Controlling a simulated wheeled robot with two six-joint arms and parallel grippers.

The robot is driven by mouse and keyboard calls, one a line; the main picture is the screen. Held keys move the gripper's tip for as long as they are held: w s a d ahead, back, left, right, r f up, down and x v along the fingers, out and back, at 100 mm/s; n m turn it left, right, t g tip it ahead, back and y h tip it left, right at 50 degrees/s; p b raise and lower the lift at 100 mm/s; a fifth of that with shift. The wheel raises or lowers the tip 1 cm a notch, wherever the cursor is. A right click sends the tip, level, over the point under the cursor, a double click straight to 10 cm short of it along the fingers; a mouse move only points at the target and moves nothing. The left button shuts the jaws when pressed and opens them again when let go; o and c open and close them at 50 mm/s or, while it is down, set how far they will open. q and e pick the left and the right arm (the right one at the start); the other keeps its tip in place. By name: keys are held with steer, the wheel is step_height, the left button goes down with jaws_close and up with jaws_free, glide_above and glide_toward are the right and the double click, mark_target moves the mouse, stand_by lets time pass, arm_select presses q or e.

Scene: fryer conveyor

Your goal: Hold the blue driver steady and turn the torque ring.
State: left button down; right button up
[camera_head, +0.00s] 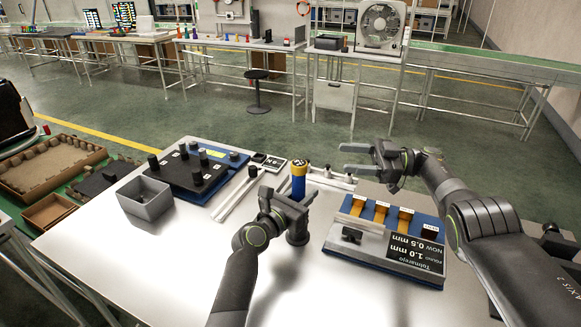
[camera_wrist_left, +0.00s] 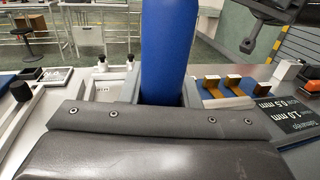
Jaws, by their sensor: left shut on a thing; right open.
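The blue driver (camera_head: 298,186) stands upright over the white table. It has a yellow torque ring (camera_head: 299,167) near its top with a dark cap above. My left gripper (camera_head: 289,205) is shut on the driver's body from the left and low down. In the left wrist view the blue body (camera_wrist_left: 168,50) rises between the fingers, and the ring is out of that picture. My right gripper (camera_head: 357,158) is open and empty, to the right of the ring and apart from it, with its fingers pointing left. It also shows in part at the top right of the left wrist view.
A blue-based block (camera_head: 372,262) with orange tabs and a tolerance label stands right of the driver. A dark knob panel (camera_head: 190,172) and a grey open bin (camera_head: 144,198) are at the left. White rails (camera_head: 240,196) lie behind the left gripper.

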mark_target(292, 164)
steer(key=s+a+g+h, duration=0.1)
steer(key=s+a+g, duration=0.1)
steer(key=a, duration=1.2)
steer(key=shift+s+a+f, duration=0.3)
steer(key=shift+s+a, duration=0.05)
steer(key=shift+s, duration=0.35)
steer(key=shift+c, duration=0.3)
steer(key=c, duration=0.9)
steer(key=shift+m, duration=0.3)
steer(key=shift+w+f+m+t, duration=0.1)
steer(key=shift+m+t, duration=0.2)
steer(key=shift+t, duration=0.3)
steer(key=shift+w+d+m+t+h, duration=0.15)
steer(key=shift+m+t+h, duration=0.4)
steer(key=shift+m+t, duration=1.1)
steer(key=shift+w+m+t+h, duration=0.4)
steer(key=shift+m+t, duration=0.6)
steer(key=shift+t, duration=1.3)
steer(key=shift+w+d+m+t+h, duration=0.1)
steer(key=shift+m+t+h, duration=0.55)
steer(key=shift+m+t, duration=1)
steer(key=shift+t, duration=0.6)
